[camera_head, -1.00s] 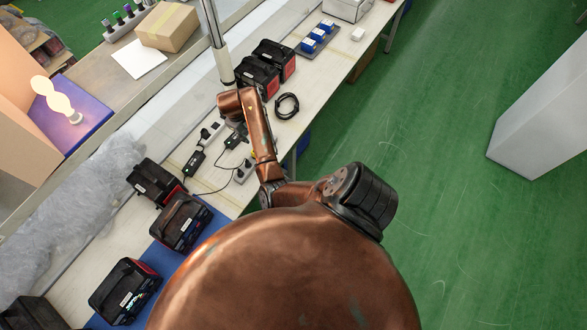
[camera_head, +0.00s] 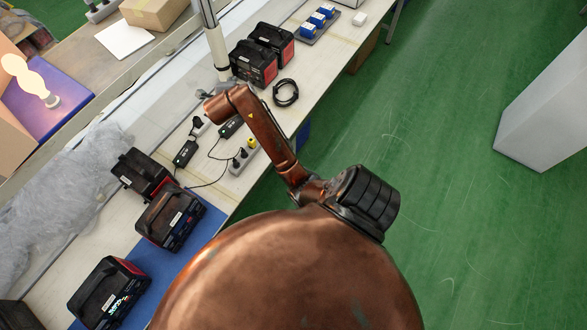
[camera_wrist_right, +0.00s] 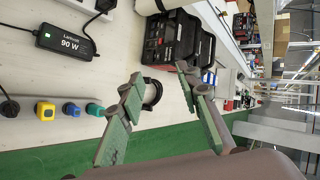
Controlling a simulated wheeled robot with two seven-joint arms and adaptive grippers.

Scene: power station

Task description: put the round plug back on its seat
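A grey power strip (camera_head: 241,162) lies on the white bench in the head view, with a yellow plug (camera_head: 250,143) near its far end. A black plug (camera_wrist_right: 8,107) is at the left edge. I cannot tell which one is the round plug. My right gripper (camera_wrist_right: 160,76) is open and empty, right of the row. In the head view my arm mostly hides it. My left gripper is not in view.
A black adapter marked 90 W (camera_wrist_right: 67,39) and its cables lie beside the strip. A black cable coil (camera_head: 286,92) and black-red cases (camera_head: 254,62) are near my right gripper. More black cases (camera_head: 170,216) stand nearer. Green floor lies beyond the bench edge.

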